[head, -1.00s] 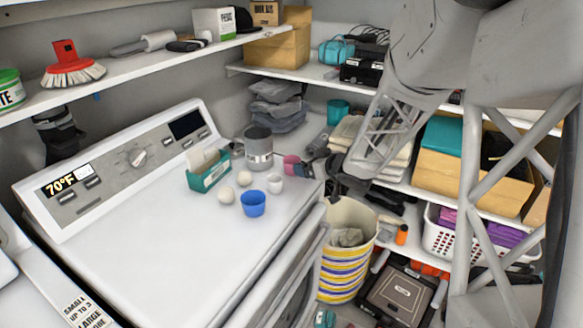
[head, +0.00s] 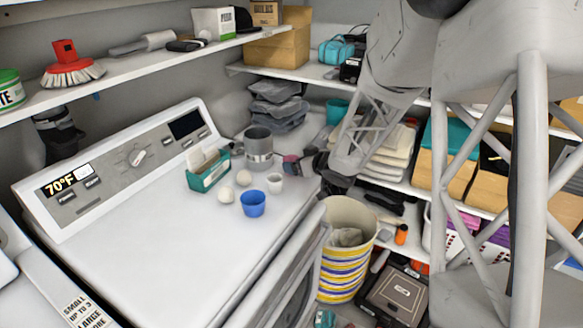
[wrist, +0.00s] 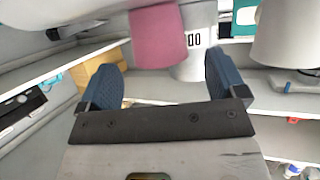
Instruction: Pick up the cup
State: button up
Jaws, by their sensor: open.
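Several cup-like things stand on the white appliance top. In the head view these are a blue cup (head: 253,203), a small white cup (head: 275,183), a grey canister-like vessel (head: 258,148) and a small pink cup-like thing (head: 291,166). The frames do not show which one the task means. My gripper (wrist: 163,72) is open, with nothing seen between its two blue-grey fingers. In the head view my arm largely hides the gripper, near the appliance's back-right corner.
A teal box (head: 208,174) and two white balls (head: 226,195) are close to the cups. A striped basket (head: 345,262) stands on the floor to the right. Shelves (head: 325,77) run behind. The appliance's front-left top is clear.

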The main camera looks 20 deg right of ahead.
jog(key=shift+x, duration=1.15)
jog(key=c, duration=1)
